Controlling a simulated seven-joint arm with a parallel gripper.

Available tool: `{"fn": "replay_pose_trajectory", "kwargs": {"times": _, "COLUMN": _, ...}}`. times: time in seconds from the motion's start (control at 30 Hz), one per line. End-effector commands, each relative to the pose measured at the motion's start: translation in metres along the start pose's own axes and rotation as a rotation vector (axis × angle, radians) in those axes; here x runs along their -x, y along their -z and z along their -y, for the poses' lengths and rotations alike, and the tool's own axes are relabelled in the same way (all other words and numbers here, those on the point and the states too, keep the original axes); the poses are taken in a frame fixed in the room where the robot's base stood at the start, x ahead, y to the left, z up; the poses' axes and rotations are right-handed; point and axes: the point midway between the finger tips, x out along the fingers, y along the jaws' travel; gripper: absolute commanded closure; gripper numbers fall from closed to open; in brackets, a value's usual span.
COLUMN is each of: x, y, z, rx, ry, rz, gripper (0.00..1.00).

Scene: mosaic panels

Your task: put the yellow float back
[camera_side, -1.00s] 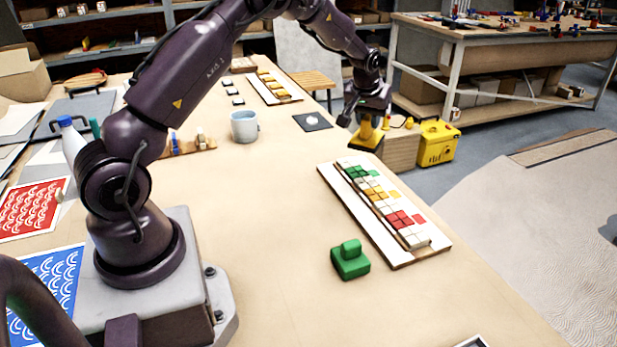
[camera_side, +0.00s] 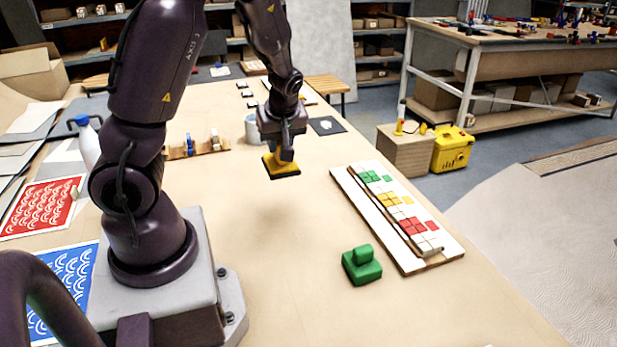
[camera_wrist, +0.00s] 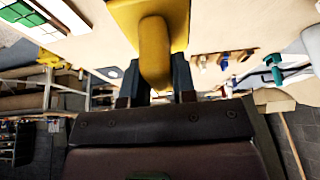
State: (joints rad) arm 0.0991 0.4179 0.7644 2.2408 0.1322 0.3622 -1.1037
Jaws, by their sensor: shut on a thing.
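The yellow float (camera_side: 282,166) has a yellow handle and a flat base with a dark underside. My gripper (camera_side: 286,152) is shut on its handle and holds it above the middle of the table, left of the mosaic panel. In the wrist view the yellow float (camera_wrist: 155,45) fills the top centre, its handle between the fingers of my gripper (camera_wrist: 157,80). A green float (camera_side: 361,265) sits on the table in front of the panel's near end. A low wooden rack (camera_side: 198,147) with small upright items stands left of my gripper.
The white mosaic panel (camera_side: 350,186) with green, yellow, red and white tiles lies on the right. A pale mug (camera_side: 252,128) stands partly hidden behind my gripper. A dark mat (camera_side: 327,126) lies behind. The front middle table is clear.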

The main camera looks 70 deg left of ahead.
Motion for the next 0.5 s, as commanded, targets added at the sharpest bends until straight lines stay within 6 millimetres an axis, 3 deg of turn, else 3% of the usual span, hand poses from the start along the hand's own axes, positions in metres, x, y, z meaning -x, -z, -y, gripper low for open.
{"fn": "replay_pose_trajectory", "kwargs": {"times": 0.33, "x": -0.056, "y": 0.037, "z": -0.059, "rx": 0.002, "ry": 0.002, "rz": 0.0, "gripper": 0.94}}
{"fn": "replay_pose_trajectory", "kwargs": {"times": 0.5, "x": -0.093, "y": 0.041, "z": -0.079, "rx": 0.0, "ry": 0.004, "rz": 0.002, "gripper": 0.94}}
